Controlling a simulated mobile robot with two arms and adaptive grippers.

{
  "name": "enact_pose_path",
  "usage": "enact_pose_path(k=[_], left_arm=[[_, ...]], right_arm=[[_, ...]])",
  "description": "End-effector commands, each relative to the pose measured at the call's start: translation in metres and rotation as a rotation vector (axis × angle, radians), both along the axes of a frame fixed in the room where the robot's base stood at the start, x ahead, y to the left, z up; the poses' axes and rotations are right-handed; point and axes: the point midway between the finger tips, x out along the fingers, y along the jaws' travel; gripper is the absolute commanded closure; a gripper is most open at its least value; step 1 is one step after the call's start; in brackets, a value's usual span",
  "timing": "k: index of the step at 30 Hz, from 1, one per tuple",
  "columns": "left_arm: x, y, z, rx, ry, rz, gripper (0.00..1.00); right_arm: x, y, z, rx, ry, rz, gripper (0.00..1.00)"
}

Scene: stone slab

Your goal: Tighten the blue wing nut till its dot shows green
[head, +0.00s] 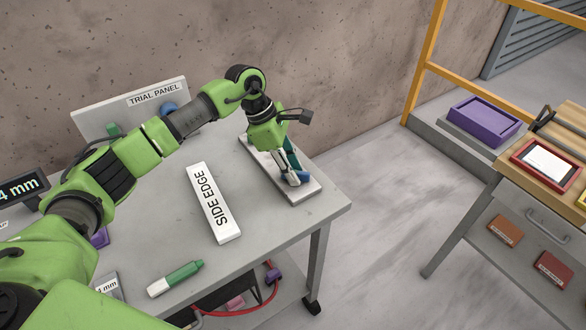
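My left gripper (291,178) points down over a white slab (309,191) at the right end of the grey table. A small blue part (304,176) shows right at its fingertips, and a teal part shows just above. I cannot tell whether the blue part is the wing nut or whether the fingers are closed on it. Another blue round part (168,107) sits on the upright white panel marked TRIAL PANEL (150,97), partly hidden behind my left arm. No coloured dot can be made out. My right gripper is not in view.
A purple box (484,121) and a wooden-topped cabinet (541,205) stand right, across a clear floor gap.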

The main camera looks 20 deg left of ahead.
Motion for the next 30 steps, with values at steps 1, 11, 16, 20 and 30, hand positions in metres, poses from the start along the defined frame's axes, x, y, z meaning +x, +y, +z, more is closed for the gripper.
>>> enact_pose_path(k=[1, 11, 16, 20, 30], left_arm=[[0.000, 0.000, 0.000, 0.000, 0.000, 0.000, 0.74], [0.000, 0.001, 0.004, 0.000, -0.001, 0.001, 0.74], [-0.001, 0.011, 0.026, 0.001, -0.003, 0.002, 0.74], [-0.002, 0.021, 0.053, 0.000, -0.004, 0.003, 0.74], [-0.006, 0.043, 0.104, 0.000, -0.001, 0.002, 0.74]], right_arm=[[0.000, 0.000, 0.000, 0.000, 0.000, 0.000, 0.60], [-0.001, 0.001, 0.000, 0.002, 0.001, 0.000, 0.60], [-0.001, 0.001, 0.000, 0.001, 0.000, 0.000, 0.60], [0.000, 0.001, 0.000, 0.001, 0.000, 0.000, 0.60], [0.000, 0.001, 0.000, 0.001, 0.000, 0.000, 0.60]])
